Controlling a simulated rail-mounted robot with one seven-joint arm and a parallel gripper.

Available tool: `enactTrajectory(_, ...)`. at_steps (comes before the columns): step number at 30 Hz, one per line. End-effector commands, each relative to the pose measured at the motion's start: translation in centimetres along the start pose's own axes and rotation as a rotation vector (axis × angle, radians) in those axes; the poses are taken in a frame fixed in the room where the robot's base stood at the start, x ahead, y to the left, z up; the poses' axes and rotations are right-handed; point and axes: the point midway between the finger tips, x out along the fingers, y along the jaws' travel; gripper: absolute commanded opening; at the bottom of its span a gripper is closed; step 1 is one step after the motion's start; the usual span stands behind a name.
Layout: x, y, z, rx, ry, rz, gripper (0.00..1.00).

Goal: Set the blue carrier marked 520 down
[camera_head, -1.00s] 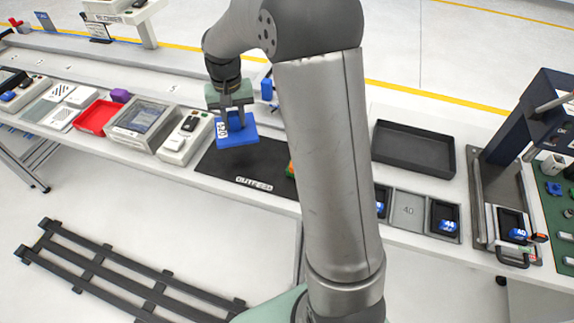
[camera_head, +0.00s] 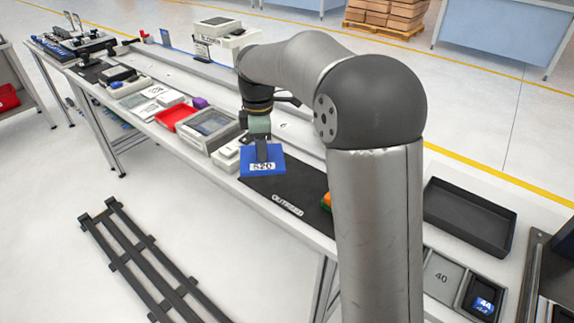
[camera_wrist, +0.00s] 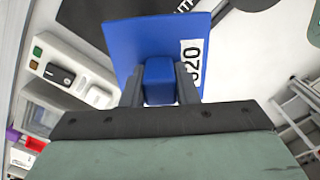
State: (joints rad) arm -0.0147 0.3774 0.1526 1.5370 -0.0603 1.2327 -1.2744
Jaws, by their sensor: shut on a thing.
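The blue carrier (camera_head: 262,157) has a white label reading 520 that faces the head camera. My gripper (camera_head: 262,146) is shut on it and holds it near the left end of the black OUTFEED mat (camera_head: 300,196). In the wrist view my gripper (camera_wrist: 160,90) has its two dark fingers on either side of the carrier's blue grip block. The blue plate (camera_wrist: 140,45) spreads beyond them, with part of the label showing. The mat shows behind it at the top. I cannot tell how high the carrier hangs above the bench.
Left of the mat are a white switch box (camera_head: 228,155), a grey screen unit (camera_head: 209,128) and a red tray (camera_head: 175,117). An orange and green thing (camera_head: 327,200) sits on the mat, partly behind my arm. An empty black tray (camera_head: 469,216) lies to the right.

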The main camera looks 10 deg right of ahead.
Motion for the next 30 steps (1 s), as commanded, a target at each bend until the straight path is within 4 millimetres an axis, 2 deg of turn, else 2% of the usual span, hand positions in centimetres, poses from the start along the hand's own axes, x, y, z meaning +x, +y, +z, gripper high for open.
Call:
enactTrajectory(5,1.9,3.8,2.5,0.004,0.0,-0.002,0.0)
enactTrajectory(9,4.7,5.6,3.6,0.003,0.0,-0.003,0.0)
enactTrajectory(12,6.0,6.5,4.2,0.004,0.0,-0.002,0.0)
enactTrajectory(20,7.4,7.5,4.8,0.003,0.001,0.0,0.0)
enactTrajectory(27,10.7,7.8,5.0,0.002,0.0,-0.002,0.0)
enactTrajectory(30,10.9,7.8,5.0,0.003,0.001,0.002,0.0)
